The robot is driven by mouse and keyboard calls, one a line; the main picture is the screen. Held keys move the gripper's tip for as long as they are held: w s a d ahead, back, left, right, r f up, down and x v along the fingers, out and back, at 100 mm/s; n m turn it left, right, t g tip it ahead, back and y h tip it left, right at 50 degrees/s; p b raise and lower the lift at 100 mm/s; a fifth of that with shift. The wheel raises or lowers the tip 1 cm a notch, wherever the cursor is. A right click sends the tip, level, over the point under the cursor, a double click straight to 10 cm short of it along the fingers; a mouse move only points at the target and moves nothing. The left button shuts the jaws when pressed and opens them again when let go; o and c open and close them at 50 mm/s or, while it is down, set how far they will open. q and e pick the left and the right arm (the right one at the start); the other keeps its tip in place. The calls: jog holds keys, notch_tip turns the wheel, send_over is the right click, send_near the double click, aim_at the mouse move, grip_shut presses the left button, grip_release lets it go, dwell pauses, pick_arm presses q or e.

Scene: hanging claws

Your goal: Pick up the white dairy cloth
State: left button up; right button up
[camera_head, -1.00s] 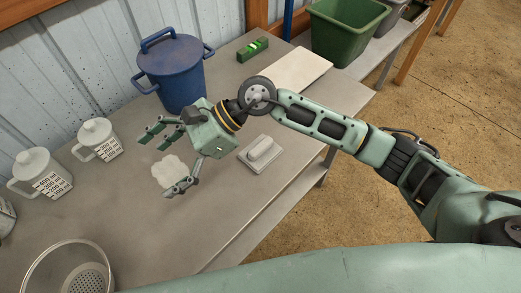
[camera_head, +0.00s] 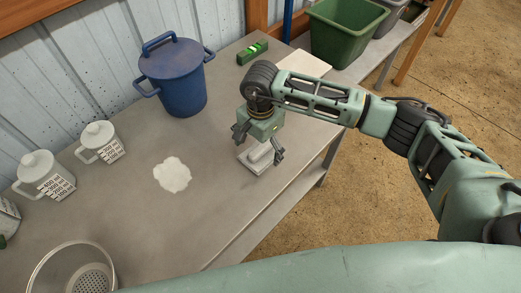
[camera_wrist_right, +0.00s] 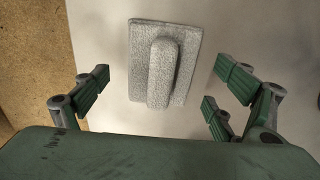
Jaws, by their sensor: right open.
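The white cloth (camera_head: 172,175) lies crumpled and flat on the grey table in the head view, left of my right gripper and apart from it. My right gripper (camera_head: 258,145) points down over a grey block with a raised handle (camera_head: 250,160). In the right wrist view, my open right gripper (camera_wrist_right: 160,92) has its fingers spread on both sides of this block (camera_wrist_right: 165,62), with nothing held. The cloth does not show in the wrist view. My left gripper is not in view.
A blue lidded pot (camera_head: 178,80) stands behind the cloth. Two white measuring jugs (camera_head: 102,142) stand at the left, and a metal strainer (camera_head: 75,270) is at the front left. A green level (camera_head: 252,52) and a green bin (camera_head: 343,35) are at the back. Table around the cloth is clear.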

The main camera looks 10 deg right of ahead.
jog(key=shift+f, duration=0.8)
jog(key=shift+c, duration=0.4)
jog(key=c, duration=1.2)
